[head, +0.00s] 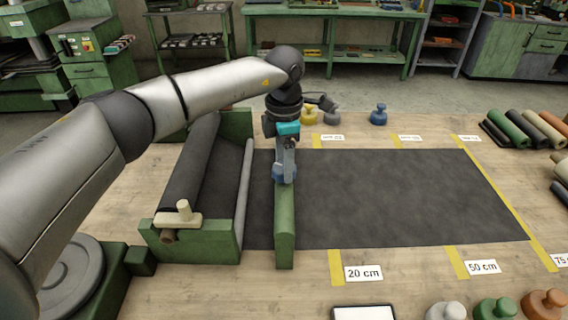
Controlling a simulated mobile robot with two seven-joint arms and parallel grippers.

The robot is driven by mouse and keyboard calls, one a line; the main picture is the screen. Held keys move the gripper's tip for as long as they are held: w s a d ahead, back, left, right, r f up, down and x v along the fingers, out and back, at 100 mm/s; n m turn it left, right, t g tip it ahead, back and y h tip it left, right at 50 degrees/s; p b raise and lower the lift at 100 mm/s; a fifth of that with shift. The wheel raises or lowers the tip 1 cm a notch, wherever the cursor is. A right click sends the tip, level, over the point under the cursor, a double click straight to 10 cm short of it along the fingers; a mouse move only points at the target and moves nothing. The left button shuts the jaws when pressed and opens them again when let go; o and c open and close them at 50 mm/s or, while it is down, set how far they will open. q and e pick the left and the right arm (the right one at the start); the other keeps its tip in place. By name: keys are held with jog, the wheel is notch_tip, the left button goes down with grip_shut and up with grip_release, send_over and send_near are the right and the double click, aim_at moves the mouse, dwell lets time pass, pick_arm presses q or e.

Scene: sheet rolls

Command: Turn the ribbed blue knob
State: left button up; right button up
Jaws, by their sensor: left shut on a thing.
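The blue knob (278,173) sits at the far part of the top of a narrow green bar (285,232). The bar lies across the dark sheet near the roll. My left gripper (286,172) points down from above and is shut on the knob, hiding part of it. The knob's ribs are too small to make out. My right gripper is not in view.
A dark sheet roll (189,180) lies in a green holder (205,246) with a cream handle (178,216). The dark sheet (400,195) spreads right over the wooden table, past yellow marks. Several knobbed weights, like the blue one (378,116), stand at the far and near edges.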

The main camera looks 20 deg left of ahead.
pick_arm(q)
jog(key=m, duration=0.3)
jog(key=shift+m+b, duration=0.35)
jog(key=shift+m, duration=0.05)
jog(key=m, duration=0.3)
jog(key=shift+m+b, duration=0.3)
jog(key=m, duration=0.3)
jog(key=shift+m, duration=0.3)
jog(key=m+b, duration=0.1)
jog(key=m, duration=0.3)
jog(key=shift+m, duration=0.3)
jog(key=m, duration=0.3)
jog(key=shift+m, duration=0.3)
jog(key=m, duration=0.3)
jog(key=shift+r+m+b, duration=0.1)
jog(key=shift+m+b, duration=0.2)
jog(key=m, duration=0.3)
jog(key=shift+m, duration=2.1)
